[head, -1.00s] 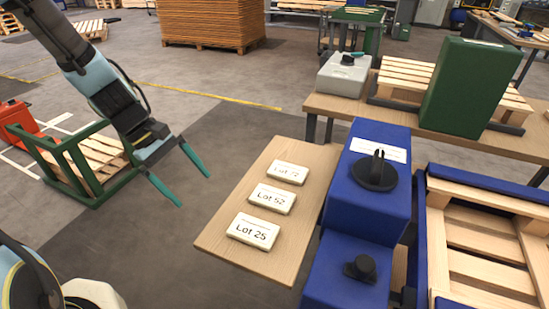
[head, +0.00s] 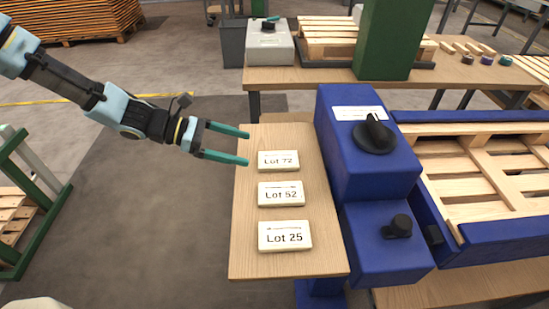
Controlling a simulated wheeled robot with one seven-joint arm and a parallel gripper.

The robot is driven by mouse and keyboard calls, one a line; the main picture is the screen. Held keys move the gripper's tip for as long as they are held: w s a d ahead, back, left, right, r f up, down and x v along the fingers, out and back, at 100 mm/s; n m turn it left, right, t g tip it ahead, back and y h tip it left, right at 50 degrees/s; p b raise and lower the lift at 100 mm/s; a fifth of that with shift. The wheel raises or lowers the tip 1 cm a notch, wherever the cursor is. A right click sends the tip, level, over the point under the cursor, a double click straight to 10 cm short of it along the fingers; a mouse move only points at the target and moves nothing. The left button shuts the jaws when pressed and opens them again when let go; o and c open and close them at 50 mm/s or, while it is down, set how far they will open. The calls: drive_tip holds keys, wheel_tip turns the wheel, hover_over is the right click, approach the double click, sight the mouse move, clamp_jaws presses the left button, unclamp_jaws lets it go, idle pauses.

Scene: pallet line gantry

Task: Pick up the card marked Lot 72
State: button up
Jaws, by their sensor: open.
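The card marked Lot 72 (head: 278,161) is a cream block with dark print, lying flat at the far end of a row of three on a wooden board (head: 255,265). The Lot 52 card (head: 281,194) lies nearer, and the Lot 25 card (head: 285,236) is nearest. My gripper (head: 246,147) reaches in from the left with two teal fingers. It is open and empty, with its fingertips over the board's left edge, just left of and a little beyond the Lot 72 card. It appears apart from the card.
A blue machine housing (head: 365,150) with black knobs borders the board on the right. Behind stands a table (head: 300,78) with a grey box (head: 270,48), a pallet (head: 330,35) and a green block (head: 392,40). Floor left of the board is clear.

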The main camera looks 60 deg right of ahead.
sight(276, 159)
drive_tip(key=x, duration=0.2)
drive_tip(key=shift+s+d+f, duration=0.15)
drive_tip(key=shift+s+d, duration=0.05)
drive_tip(key=shift+s, duration=0.05)
drive_tip(key=shift+f+p+x, duration=0.2)
drive_tip(key=shift+p+x, duration=0.5)
drive_tip(key=shift+x, duration=0.6)
drive_tip(key=shift+f+p+x, duration=0.2)
drive_tip(key=shift+p+x, duration=0.45)
drive_tip(key=shift+x, duration=0.65)
drive_tip(key=shift+a, duration=0.15)
drive_tip(key=c, duration=1.3)
drive_tip(key=shift+w+r, duration=0.1)
drive_tip(key=shift+r, duration=0.05)
